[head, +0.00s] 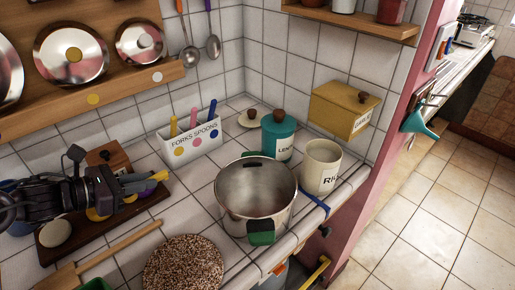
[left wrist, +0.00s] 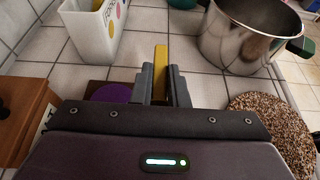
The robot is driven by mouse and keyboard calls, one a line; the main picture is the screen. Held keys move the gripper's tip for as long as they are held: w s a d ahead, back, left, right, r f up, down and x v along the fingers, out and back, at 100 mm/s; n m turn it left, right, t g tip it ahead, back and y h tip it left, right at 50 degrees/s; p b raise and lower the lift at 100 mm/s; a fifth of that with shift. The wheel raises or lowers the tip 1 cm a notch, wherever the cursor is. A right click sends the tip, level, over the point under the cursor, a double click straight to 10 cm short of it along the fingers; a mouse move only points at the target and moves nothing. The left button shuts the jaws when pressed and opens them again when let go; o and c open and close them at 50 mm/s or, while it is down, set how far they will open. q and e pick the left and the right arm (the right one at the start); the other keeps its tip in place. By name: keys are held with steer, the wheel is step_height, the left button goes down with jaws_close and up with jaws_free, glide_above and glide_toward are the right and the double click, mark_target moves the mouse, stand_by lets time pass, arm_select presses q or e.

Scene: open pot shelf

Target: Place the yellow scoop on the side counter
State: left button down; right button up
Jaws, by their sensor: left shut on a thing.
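My left gripper (head: 140,182) reaches in from the left in the head view, above the dark wooden board on the tiled counter. It is shut on the yellow scoop (head: 160,175), whose yellow end sticks out past the fingertips. In the left wrist view the fingers (left wrist: 160,85) close on both sides of a narrow yellow strip of the scoop (left wrist: 161,57). The rest of the scoop is hidden by the gripper. The white tiled counter (head: 195,205) lies around and beneath. My right gripper is not in view.
A steel pot (head: 255,200) with green handles stands at centre, a speckled round mat (head: 184,265) in front. The "FORKS SPOONS" box (head: 190,142), a teal canister (head: 278,137) and a cream canister (head: 320,168) stand behind. Bare tiles lie between board and pot.

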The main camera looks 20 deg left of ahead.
arm_select(q)
steer(key=w+d+p, duration=0.1)
steer(key=w+d, duration=0.3)
steer(key=w, duration=0.3)
steer(key=p, duration=0.2)
glide_above(220, 170)
steer(key=shift+s+f, duration=0.2)
steer(key=shift+f, duration=0.85)
step_height(220, 170, down, 4)
steer(key=shift+r+p, duration=0.1)
steer(key=shift+p, duration=0.6)
steer(key=shift+w+f+p, duration=0.1)
steer(key=shift+f+p, duration=0.1)
steer(key=shift+p, duration=0.1)
steer(key=shift+f, duration=0.35)
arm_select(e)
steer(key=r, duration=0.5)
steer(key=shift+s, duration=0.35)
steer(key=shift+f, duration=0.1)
